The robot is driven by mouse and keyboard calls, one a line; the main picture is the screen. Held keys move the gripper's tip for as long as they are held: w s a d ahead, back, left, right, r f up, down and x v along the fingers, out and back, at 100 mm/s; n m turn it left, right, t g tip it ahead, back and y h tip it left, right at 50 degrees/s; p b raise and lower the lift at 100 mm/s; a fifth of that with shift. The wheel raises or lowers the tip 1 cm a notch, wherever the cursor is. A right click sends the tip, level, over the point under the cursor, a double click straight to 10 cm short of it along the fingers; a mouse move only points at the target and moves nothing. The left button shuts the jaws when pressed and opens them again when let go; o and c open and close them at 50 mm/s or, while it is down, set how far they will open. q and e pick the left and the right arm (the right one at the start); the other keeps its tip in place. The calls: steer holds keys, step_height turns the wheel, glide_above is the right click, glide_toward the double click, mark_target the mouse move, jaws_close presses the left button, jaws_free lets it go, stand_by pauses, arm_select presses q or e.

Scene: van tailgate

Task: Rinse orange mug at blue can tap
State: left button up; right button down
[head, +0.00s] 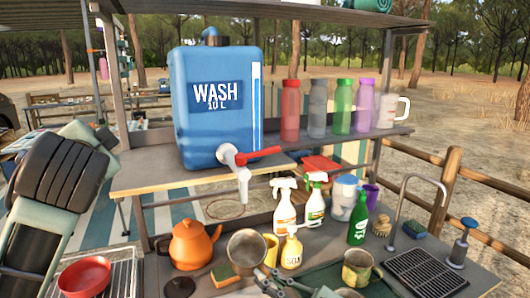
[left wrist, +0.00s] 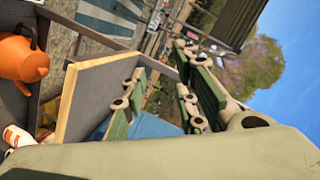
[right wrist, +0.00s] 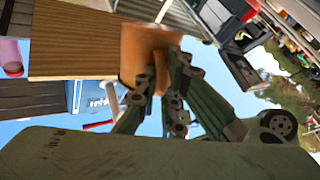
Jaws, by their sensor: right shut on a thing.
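The blue can (head: 213,105) marked "WASH 10 L" stands on a raised wooden shelf. Its white tap (head: 243,188) with a red lever (head: 258,156) hangs over the shelf's front edge. My right gripper (head: 270,283) is low at the front, below the tap. In the right wrist view its fingers (right wrist: 162,80) are close together on an orange thing (right wrist: 145,48), seemingly the orange mug. My left gripper's fingers (left wrist: 155,105) are apart and empty beside the shelf edge.
An orange kettle (head: 190,246), grey pot (head: 246,250), soap bottle (head: 291,252) and spray bottles (head: 284,205) crowd the counter. Coloured bottles (head: 340,108) line the shelf. A drain rack (head: 425,272) lies at right.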

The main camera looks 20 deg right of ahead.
arm_select(q)
steer(key=s+d+r+m+t+h, duration=0.1)
steer(key=s+d+r+m+h, duration=0.2)
steer(key=d, duration=0.5)
steer(key=s+d+r+m+h, duration=0.1)
steer(key=s+d+r+h, duration=0.3)
steer(key=d, duration=0.4)
steer(key=m+g+h, duration=0.1)
steer(key=m+h, duration=0.1)
steer(key=m, duration=0.5)
glide_toward(265, 154)
steer(key=x, duration=1)
steer(key=shift+w+d, duration=0.15)
steer(key=shift+w, duration=0.15)
jaws_close()
